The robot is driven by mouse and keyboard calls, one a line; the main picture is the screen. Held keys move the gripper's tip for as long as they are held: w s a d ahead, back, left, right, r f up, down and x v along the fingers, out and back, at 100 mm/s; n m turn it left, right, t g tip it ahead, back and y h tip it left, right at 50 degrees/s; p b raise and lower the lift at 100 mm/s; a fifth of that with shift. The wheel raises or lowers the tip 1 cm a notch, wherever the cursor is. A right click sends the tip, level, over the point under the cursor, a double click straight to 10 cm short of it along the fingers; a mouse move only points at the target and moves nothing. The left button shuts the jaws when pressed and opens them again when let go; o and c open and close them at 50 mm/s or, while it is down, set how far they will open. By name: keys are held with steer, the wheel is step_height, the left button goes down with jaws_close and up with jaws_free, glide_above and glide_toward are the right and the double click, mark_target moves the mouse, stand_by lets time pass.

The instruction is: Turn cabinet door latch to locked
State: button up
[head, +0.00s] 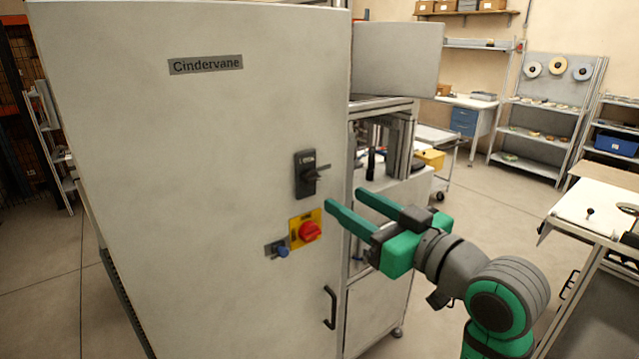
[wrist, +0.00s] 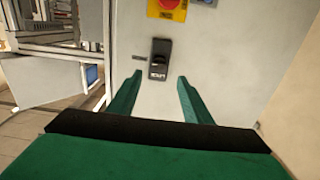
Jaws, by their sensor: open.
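The cabinet door (head: 190,150) is a large pale grey panel with a "Cindervane" plate, and it looks shut. The dark latch (head: 306,174) is on its right part, with a lever that points to the right in the head view. In the wrist view the latch (wrist: 160,60) appears ahead, between and beyond my fingertips. The lettering on its plate is too small to read surely. My gripper (head: 344,202) has green fingers, is open and empty, and is to the right of and slightly below the latch, apart from it. It also shows in the wrist view (wrist: 158,80).
A red rotary switch on a yellow plate (head: 306,229) and a blue knob (head: 282,252) sit below the latch. A black handle (head: 330,307) is lower on the door. An open machine frame (head: 385,140) stands right of the cabinet. A white-topped bench (head: 600,215) is at the right.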

mark_target(315, 181)
steer(key=x, duration=1)
steer(key=shift+w, duration=0.2)
steer(key=shift+a, duration=0.1)
steer(key=c, duration=1.1)
